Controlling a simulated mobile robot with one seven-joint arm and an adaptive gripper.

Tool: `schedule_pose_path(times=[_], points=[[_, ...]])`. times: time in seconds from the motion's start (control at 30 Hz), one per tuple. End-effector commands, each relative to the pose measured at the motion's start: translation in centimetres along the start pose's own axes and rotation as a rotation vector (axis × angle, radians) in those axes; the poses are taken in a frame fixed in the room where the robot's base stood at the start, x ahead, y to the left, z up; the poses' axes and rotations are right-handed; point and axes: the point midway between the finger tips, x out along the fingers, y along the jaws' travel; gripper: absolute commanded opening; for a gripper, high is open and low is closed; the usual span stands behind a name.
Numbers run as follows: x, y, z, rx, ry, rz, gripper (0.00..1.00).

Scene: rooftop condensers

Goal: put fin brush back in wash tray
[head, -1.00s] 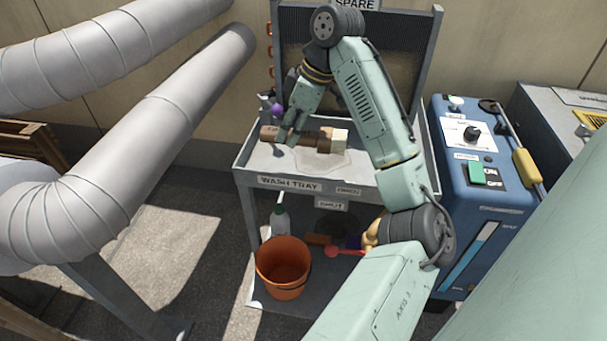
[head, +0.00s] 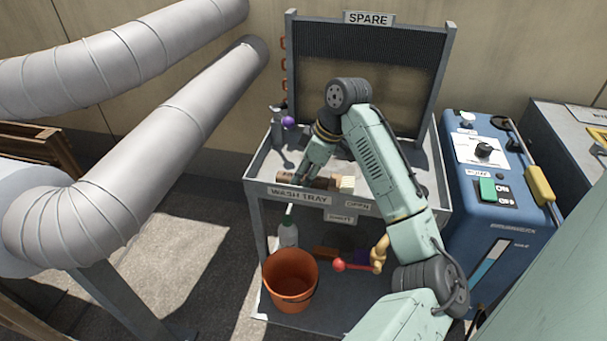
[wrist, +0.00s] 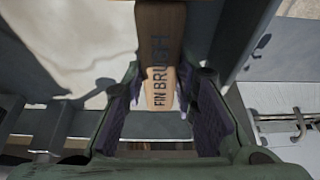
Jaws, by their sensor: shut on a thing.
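The fin brush (head: 318,184) has a brown wooden body and a pale bristle end at its right. My gripper (head: 301,180) is shut on its wooden body. In the wrist view the brush (wrist: 163,75) runs between the fingers (wrist: 165,108) with its FIN BRUSH lettering showing. The wash tray (head: 335,197) is a grey raised tray with a labelled front wall. The brush lies lengthwise just by the inside of that front wall, low down. Whether it touches the tray floor cannot be told.
A grey bottle (head: 277,128) and a purple-topped item (head: 289,121) stand at the tray's back left. The SPARE coil panel (head: 367,70) rises behind. An orange bucket (head: 290,282) sits below. A blue pump unit (head: 490,200) stands right; thick ducts (head: 130,130) run left.

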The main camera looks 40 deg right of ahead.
Motion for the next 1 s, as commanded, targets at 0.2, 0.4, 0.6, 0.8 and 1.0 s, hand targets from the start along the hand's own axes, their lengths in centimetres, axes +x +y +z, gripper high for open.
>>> schedule_pose_path(times=[0.2,0.4,0.6,0.8,1.0], points=[[0.3,0.0,0.1,-0.001,0.001,0.0,0.31],[0.3,0.0,0.1,-0.001,0.0,0.0,0.45],[0.3,0.0,0.1,0.0,0.0,0.0,0.46],[-0.3,0.0,0.0,0.0,-0.001,0.001,0.46],[-3.5,0.0,-0.1,-0.002,0.001,0.002,0.46]])
